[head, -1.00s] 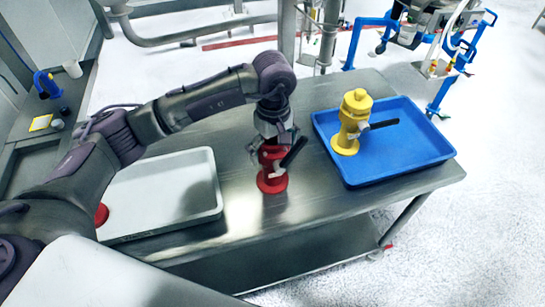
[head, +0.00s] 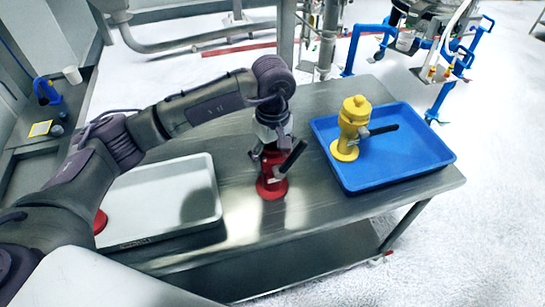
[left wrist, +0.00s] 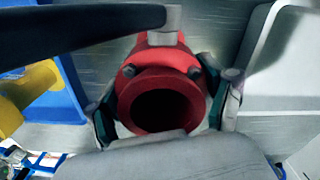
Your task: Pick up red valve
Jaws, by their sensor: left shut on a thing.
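The red valve (head: 271,182) stands upright on the steel table between the two trays. Its black handle (head: 293,157) points up and to the right. My left gripper (head: 272,153) comes down from above and is shut on the upper part of the red valve. In the left wrist view, the red valve (left wrist: 162,95) shows its round open end, with a finger of my left gripper (left wrist: 165,110) against each side. The black handle (left wrist: 80,28) crosses the top left of that view. My right gripper is not in view.
A blue tray (head: 432,167) on the right holds a yellow valve (head: 351,130) with a black handle. A white-grey tray (head: 207,172) lies to the left; another red thing (head: 100,221) shows partly at its left side. The steel table (head: 310,205) is bare around the red valve.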

